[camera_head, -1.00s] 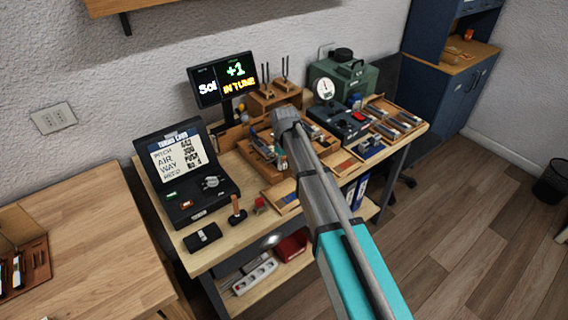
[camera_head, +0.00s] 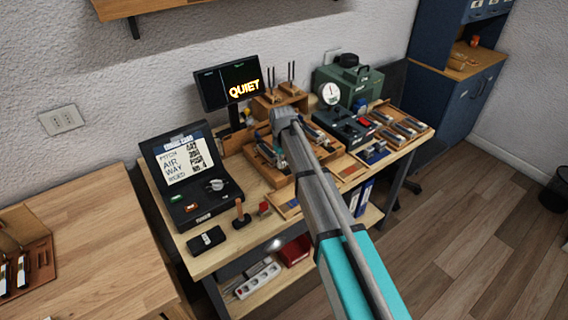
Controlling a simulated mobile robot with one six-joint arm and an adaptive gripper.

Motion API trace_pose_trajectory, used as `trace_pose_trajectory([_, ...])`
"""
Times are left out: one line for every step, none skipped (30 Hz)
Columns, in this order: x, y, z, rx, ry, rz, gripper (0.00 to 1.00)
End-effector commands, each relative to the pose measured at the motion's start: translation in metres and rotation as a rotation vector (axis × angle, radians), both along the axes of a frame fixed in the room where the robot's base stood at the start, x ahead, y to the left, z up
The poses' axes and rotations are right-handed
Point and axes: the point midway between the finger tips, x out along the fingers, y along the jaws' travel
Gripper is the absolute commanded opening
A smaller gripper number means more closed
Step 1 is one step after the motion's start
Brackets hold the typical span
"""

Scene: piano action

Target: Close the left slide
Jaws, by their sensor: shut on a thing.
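The wooden action box (camera_head: 256,163) sits in the middle of the workbench, with small parts in it. My gripper (camera_head: 278,152) is down at this box, small and mostly hidden behind my own grey and teal arm. It is shut on a small part there, which appears to be the left slide. The slide itself is too small and covered to make out, and I cannot tell how far it stands open. The monitor (camera_head: 228,82) behind the box reads "QUIET".
A black case with a card (camera_head: 182,160) stands left of the box. A hammer (camera_head: 240,212) and a small black box (camera_head: 206,240) are in front. A green machine (camera_head: 350,85), a gauge unit (camera_head: 335,120) and a parts tray (camera_head: 405,130) fill the right. The left table (camera_head: 95,245) is mostly clear.

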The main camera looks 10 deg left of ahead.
Motion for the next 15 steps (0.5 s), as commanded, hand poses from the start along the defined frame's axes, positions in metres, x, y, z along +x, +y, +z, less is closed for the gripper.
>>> trace_pose_trajectory([0.0039,0.0031,0.0005,0.007,-0.009,0.001,0.30])
trace_pose_trajectory([0.0041,0.0032,0.0005,0.008,-0.009,0.001,0.35])
trace_pose_trajectory([0.0041,0.0032,0.0005,0.007,-0.009,0.001,0.43])
trace_pose_trajectory([0.0039,0.0031,0.0005,0.007,-0.009,0.001,0.48])
trace_pose_trajectory([0.0037,0.0030,0.0005,0.006,-0.008,0.001,0.54])
trace_pose_trajectory([0.0035,0.0028,0.0005,0.007,-0.007,0.001,0.61])
trace_pose_trajectory([0.0032,0.0027,0.0005,0.006,-0.007,0.001,0.63])
trace_pose_trajectory([0.0031,0.0025,0.0004,0.006,-0.007,0.001,0.63])
trace_pose_trajectory([0.0029,0.0024,0.0004,0.005,-0.006,0.001,0.63])
trace_pose_trajectory([0.0027,0.0023,0.0004,0.005,-0.006,0.001,0.63])
trace_pose_trajectory([0.0027,0.0022,0.0004,0.005,-0.006,0.001,0.63])
trace_pose_trajectory([0.0025,0.0021,0.0004,0.005,-0.005,0.001,0.63])
trace_pose_trajectory([0.0024,0.0020,0.0004,0.005,-0.005,0.001,0.63])
trace_pose_trajectory([0.0023,0.0020,0.0003,0.005,-0.005,0.001,0.63])
trace_pose_trajectory([0.0022,0.0019,0.0003,0.005,-0.005,0.001,0.63])
